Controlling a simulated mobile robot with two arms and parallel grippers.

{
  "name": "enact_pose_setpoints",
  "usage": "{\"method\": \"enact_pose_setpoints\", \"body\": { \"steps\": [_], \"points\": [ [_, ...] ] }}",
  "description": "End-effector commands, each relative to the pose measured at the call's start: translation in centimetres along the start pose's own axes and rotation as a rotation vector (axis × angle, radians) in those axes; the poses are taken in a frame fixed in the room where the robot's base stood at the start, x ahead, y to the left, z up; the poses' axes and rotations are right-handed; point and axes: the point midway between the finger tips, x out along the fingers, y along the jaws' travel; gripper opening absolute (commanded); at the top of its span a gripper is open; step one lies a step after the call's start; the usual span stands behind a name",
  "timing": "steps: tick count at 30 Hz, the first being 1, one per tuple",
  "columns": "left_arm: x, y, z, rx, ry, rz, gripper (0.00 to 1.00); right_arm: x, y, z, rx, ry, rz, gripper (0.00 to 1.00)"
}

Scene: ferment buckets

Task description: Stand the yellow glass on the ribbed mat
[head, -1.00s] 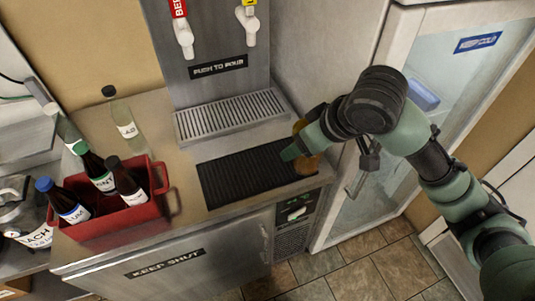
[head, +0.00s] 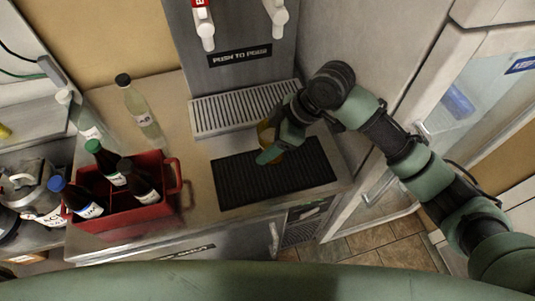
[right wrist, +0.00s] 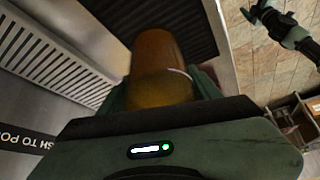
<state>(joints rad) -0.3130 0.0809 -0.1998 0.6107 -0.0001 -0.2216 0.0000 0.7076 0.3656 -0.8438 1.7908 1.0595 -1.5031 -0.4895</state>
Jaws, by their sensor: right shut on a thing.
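The yellow glass (head: 265,137) is amber and mostly hidden behind my right gripper (head: 270,152) in the head view. My right gripper is shut on it. In the right wrist view the glass (right wrist: 160,68) sits between the fingers, with the mat beyond it. The black ribbed mat (head: 285,182) lies flat on the counter. The glass shows at the mat's back edge, near the drip grate; I cannot tell whether it touches anything below.
The metal drip grate (head: 235,112) lies behind the mat, below the dispenser taps. A red crate (head: 130,212) with several bottles stands left of the mat. Two clear bottles, one with a black cap (head: 138,105), stand behind the crate. The mat's front is clear.

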Motion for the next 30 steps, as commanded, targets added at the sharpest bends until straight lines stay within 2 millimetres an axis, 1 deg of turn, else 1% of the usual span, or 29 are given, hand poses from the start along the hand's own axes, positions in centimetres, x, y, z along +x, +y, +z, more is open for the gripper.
{"method": "enact_pose_setpoints", "body": {
  "steps": [1,3,6,8,11,15,18,29,30],
  "points": [
    [-0.4,-0.1,-0.5,0.000,0.006,-0.001,0.85,0.7,0.0,0.4,0.004,0.002,-0.002,0.00],
    [-0.5,-0.2,-1.2,0.000,0.017,-0.002,0.85,1.7,0.0,1.0,0.003,0.001,0.001,0.00],
    [-0.7,-0.3,-2.4,0.000,0.034,-0.004,0.85,2.5,0.1,1.4,0.001,0.003,0.002,0.00],
    [-0.7,-0.4,-2.8,0.000,0.040,-0.005,0.85,2.8,0.1,1.6,0.001,0.003,0.001,0.00],
    [-1.0,-0.4,-2.8,0.000,0.040,-0.004,0.85,3.8,0.0,2.2,0.002,0.001,0.001,0.00],
    [-1.4,-0.3,-2.4,0.000,0.033,-0.004,0.85,5.6,0.1,3.2,0.003,0.002,0.000,0.00],
    [-1.5,-0.3,-1.9,0.000,0.028,-0.003,0.85,6.3,0.1,3.6,0.001,0.002,0.003,0.00],
    [-1.3,-0.2,-1.6,0.000,0.022,-0.002,0.85,6.7,0.1,3.8,0.000,0.002,0.003,0.00],
    [-1.3,-0.2,-1.6,0.000,0.022,-0.002,0.85,6.8,0.1,3.9,0.001,0.000,0.002,0.69]
  ]
}}
